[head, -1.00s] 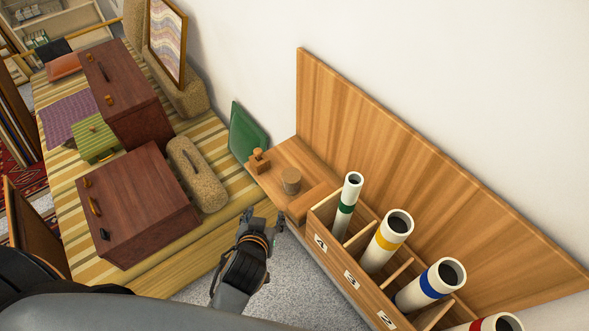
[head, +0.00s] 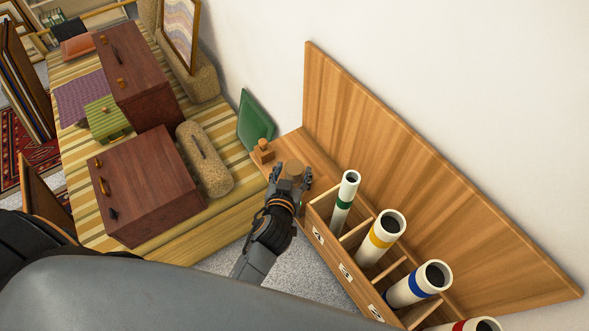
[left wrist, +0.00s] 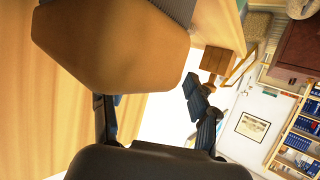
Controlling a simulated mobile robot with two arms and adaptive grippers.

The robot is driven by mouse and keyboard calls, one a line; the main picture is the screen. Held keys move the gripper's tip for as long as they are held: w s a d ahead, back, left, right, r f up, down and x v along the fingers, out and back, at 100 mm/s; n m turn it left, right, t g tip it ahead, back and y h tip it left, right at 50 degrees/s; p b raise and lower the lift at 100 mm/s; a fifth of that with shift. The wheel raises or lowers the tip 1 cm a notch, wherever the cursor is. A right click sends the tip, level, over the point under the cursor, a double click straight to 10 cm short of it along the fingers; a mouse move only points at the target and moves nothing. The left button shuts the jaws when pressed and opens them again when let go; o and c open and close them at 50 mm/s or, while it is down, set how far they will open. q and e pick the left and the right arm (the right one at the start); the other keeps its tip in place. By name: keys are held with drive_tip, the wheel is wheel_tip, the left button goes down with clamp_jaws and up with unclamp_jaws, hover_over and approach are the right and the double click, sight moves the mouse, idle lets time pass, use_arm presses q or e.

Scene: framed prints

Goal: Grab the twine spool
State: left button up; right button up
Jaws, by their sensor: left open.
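The twine spool (head: 295,167) is a short brown cylinder standing on the wooden shelf, partly hidden by my left gripper. In the left wrist view the spool (left wrist: 110,48) is large and close, with a flat tan face and a strip of ribbed winding. My left gripper (head: 292,176) is open at the near side of the spool. In the left wrist view its two dark fingers (left wrist: 148,98) are apart, with the spool just beyond them; I cannot tell whether they touch it. My right gripper is not in view.
A small wooden block with a knob (head: 263,151) and a green panel (head: 255,121) are left of the spool. A numbered wooden rack (head: 330,247) holding white tubes is close on the right. A wooden backboard (head: 400,170) rises behind. A striped bench (head: 215,215) with dark boxes is left.

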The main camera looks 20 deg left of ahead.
use_arm(q)
drive_tip(key=shift+x, duration=1.3)
drive_tip(key=c, duration=1)
drive_tip(key=shift+r, duration=0.1)
